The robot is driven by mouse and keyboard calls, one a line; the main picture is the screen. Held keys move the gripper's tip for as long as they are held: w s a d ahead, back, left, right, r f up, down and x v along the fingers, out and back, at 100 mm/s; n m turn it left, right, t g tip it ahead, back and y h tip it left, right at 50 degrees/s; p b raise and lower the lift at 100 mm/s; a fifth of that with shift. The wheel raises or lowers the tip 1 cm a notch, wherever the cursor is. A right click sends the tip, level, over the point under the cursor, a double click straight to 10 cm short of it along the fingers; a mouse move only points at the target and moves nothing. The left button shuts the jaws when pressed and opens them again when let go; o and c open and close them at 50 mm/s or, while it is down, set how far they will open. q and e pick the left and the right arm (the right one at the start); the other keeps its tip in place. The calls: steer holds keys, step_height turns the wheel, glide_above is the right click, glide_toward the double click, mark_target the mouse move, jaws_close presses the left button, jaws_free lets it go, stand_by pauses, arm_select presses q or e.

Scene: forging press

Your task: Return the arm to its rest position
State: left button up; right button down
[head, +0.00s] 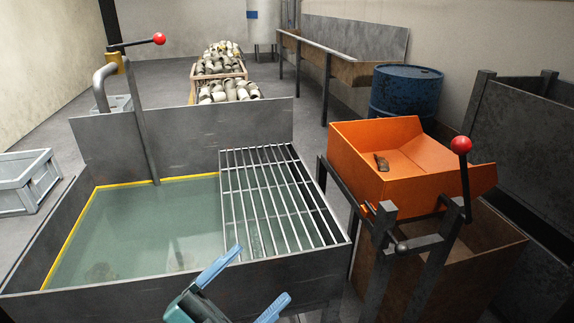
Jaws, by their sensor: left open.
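My left gripper (246,282) is in the lower middle of the head view, in front of the near wall of the metal tank (200,276). Its two blue fingers are spread apart with nothing between them. The rest of my left arm is mostly out of the picture. My right gripper is not in view.
The tank holds greenish liquid (140,225) and a metal grate (275,200). An orange tilting tray (410,160) with a small brown piece (381,162) and a red-knobbed lever (461,146) stands right. A blue barrel (406,93) and crates of parts (228,92) are behind.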

arm_select(q)
steer(key=s+a+f+n+g+y+b, duration=0.1)
steer(key=s+a+f+n+y, duration=0.25)
steer(key=f+n+y, duration=0.5)
steer(key=s+a+f+n+y+b, duration=0.2)
steer(key=a+f+n+y, duration=0.3)
steer(key=f+n, duration=0.6)
steer(key=r+m+g+p, duration=0.1)
steer(key=p, duration=0.6)
steer(key=r+m+g+y+p, duration=0.1)
steer(key=p, duration=0.7)
steer(key=shift+s+a+r+m+g, duration=0.2)
steer(key=shift+a+r+m+g, duration=0.05)
steer(key=shift+a+r+g, duration=0.05)
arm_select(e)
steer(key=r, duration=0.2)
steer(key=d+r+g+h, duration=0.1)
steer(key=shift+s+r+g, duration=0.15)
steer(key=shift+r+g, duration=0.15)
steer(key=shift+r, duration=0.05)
